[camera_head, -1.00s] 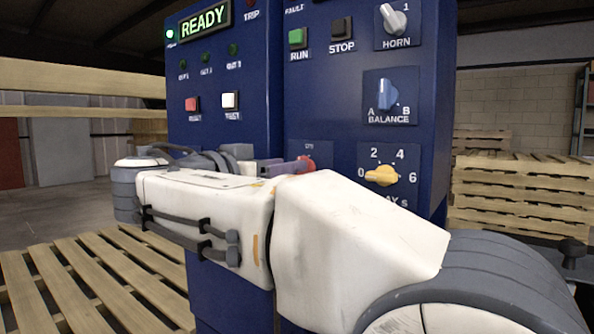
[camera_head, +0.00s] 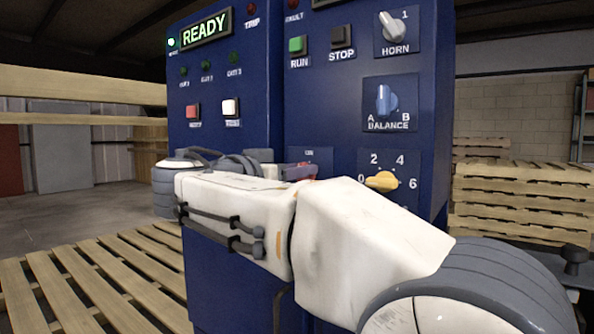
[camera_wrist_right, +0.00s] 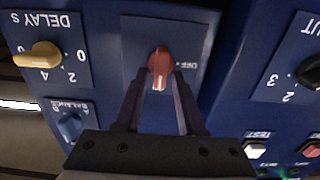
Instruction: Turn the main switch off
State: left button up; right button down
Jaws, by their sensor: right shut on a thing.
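The main switch is a red rotary knob (camera_wrist_right: 160,62) on a blue plate, with a white pointer line. In the right wrist view, which looks at the panel upside down, an OFF label sits beside it and the pointer line runs toward the bottom of the picture. My right gripper (camera_wrist_right: 160,78) has a dark finger on each side of the knob and is shut on it. In the head view the right gripper (camera_head: 298,170) is at the panel, and my forearm and wrist hide most of the knob. My left gripper is not in view.
Near the switch are the yellow DELAY knob (camera_head: 382,181), the blue BALANCE knob (camera_head: 386,100), the grey HORN knob (camera_head: 393,28), and the RUN (camera_head: 297,44) and STOP (camera_head: 342,37) buttons. A lit READY display (camera_head: 206,29) is upper left. Wooden pallets (camera_head: 90,280) lie beside the cabinet.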

jog(key=shift+n, duration=0.3)
jog(key=shift+w+a+f+n+p, duration=0.2)
jog(key=shift+n+p, duration=1.2)
jog(key=shift+n, duration=1.45)
jog(key=shift+a+f+n+p, duration=0.1)
jog(key=shift+f+n+p, duration=0.15)
jog(key=shift+n+p, duration=1.9)
jog(key=shift+w+a+f+n+p, duration=0.2)
jog(key=shift+n+p, duration=0.4)
jog(key=shift+n, duration=3)
jog(key=shift+s+f, duration=0.1)
jog(key=c, duration=0.8)
grip_release()
